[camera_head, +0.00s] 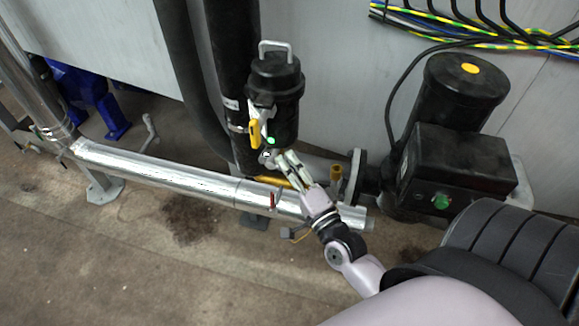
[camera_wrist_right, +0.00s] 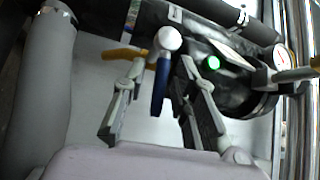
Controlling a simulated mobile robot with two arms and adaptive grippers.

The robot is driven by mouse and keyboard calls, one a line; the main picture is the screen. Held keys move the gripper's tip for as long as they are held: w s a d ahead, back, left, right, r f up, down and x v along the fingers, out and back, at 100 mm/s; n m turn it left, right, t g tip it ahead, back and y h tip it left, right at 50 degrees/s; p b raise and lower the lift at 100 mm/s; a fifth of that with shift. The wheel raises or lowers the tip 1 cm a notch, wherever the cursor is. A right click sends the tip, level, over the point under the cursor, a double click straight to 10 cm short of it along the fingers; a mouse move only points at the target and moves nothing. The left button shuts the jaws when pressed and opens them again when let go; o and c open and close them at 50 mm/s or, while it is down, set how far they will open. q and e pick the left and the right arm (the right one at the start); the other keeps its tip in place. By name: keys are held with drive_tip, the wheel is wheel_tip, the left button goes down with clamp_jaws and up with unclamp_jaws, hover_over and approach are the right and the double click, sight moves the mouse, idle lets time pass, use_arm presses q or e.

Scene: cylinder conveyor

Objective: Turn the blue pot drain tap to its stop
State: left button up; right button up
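The black pot (camera_head: 274,100) with a wire handle on its lid stands against the dark vertical pipe in the head view. My right gripper (camera_head: 285,158) reaches up to its lower end. In the right wrist view the drain tap's blue lever (camera_wrist_right: 160,88) hangs from a pale round end (camera_wrist_right: 168,39). The lever lies between the two spread fingers of my right gripper (camera_wrist_right: 163,68), with gaps visible on both sides. In the head view the blue lever is hidden or too small to tell. My left gripper is not in view.
A yellow lever (camera_head: 255,133) sits at the pot's left side; a green light (camera_head: 271,141) glows on the pot. A silver pipe (camera_head: 170,172) runs low along the wall. A black motor unit (camera_head: 452,95) stands right. Bare floor (camera_head: 130,270) lies in front.

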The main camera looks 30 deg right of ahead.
clamp_jaws()
idle(0.6)
